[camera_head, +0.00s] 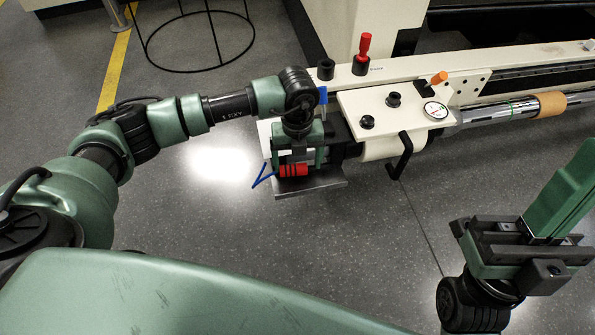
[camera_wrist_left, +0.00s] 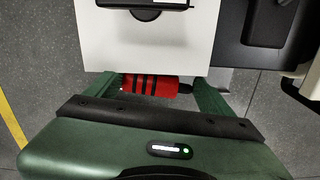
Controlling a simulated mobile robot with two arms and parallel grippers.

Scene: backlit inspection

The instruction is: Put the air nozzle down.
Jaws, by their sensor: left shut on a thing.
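The air nozzle appears to be the red piece with black bands (camera_head: 293,170), with thin blue parts at its left end in the head view. In the left wrist view the red and black banded body (camera_wrist_left: 150,85) lies crosswise between the two green fingers. My left gripper (camera_head: 298,158) is shut on it, at the near left end of the long machine. A flat grey plate (camera_head: 318,189) shows just below it; I cannot tell whether they touch. My right gripper (camera_head: 545,225) is at the lower right, away from the machine, and its jaw opening is unclear.
The long machine carries a cream panel with black knobs (camera_head: 367,122), a dial gauge (camera_head: 435,110), a red-handled knob (camera_head: 364,48) and an orange knob (camera_head: 439,78). A black bent handle (camera_head: 401,155) sticks out in front. The grey floor before it is clear.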

